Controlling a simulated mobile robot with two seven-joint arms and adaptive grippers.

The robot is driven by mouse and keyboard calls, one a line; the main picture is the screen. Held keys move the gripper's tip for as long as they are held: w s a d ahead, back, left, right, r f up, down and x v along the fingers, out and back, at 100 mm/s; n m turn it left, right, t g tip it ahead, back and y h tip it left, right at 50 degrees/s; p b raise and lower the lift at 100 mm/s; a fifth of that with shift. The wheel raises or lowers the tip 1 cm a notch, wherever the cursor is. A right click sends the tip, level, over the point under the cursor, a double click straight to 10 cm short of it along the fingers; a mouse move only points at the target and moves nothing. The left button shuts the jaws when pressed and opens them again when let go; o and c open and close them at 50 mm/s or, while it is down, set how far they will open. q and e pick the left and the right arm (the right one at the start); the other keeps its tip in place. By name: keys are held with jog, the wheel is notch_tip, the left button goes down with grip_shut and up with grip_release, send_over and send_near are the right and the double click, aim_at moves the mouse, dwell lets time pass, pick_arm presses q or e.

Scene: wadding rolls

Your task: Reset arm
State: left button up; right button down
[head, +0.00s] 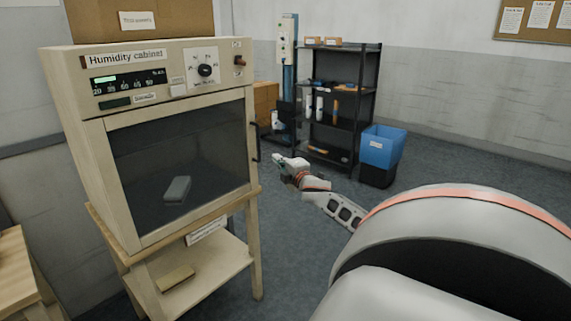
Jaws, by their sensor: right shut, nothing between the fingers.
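My right arm comes in from the lower right and reaches toward the middle of the view. My right gripper (279,160) is small in the picture, shut and empty. It is held in the air to the right of the humidity cabinet (81,173), apart from its door handle (255,138). The cabinet door (180,160) looks closed, and a grey block (177,189) shows behind its dark glass. My left gripper is not in the picture.
The cabinet stands on a wooden stand (257,235) with a small block (175,279) on its lower shelf. A black shelf rack (345,125) and a blue bin (382,147) stand at the back. A wooden table edge (18,265) shows at the left. Open floor lies in the middle.

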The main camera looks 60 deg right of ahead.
jog(key=v, duration=0.4)
jog(key=shift+s+d+f, duration=0.1)
jog(key=shift+s+d, duration=0.05)
jog(key=shift+d, duration=0.15)
jog(key=s+a+f+m+g+y, duration=0.2)
jog(key=s+a+f+y, duration=0.15)
jog(key=a+f, duration=1.05)
jog(key=s+a+f+m+g+y, duration=0.1)
jog(key=s+a+f+y, duration=0.25)
jog(key=a+f, duration=1.1)
jog(key=s+a+f+m+y, duration=0.1)
jog(key=s+a, duration=0.3)
jog(key=a, duration=0.6)
jog(key=s+a+f+m+g+y, duration=0.1)
jog(key=s+a, duration=0.4)
jog(key=a, duration=0.5)
jog(key=s+a+f+m+g+y, duration=0.1)
jog(key=s+a, duration=0.4)
jog(key=a, duration=0.5)
jog(key=shift+a+f+m+y, duration=0.3)
jog(key=shift+f+m+y, duration=0.3)
jog(key=shift+f+m, duration=0.35)
jog(key=shift+s+d+r, duration=0.1)
jog(key=shift+s+r, duration=0.05)
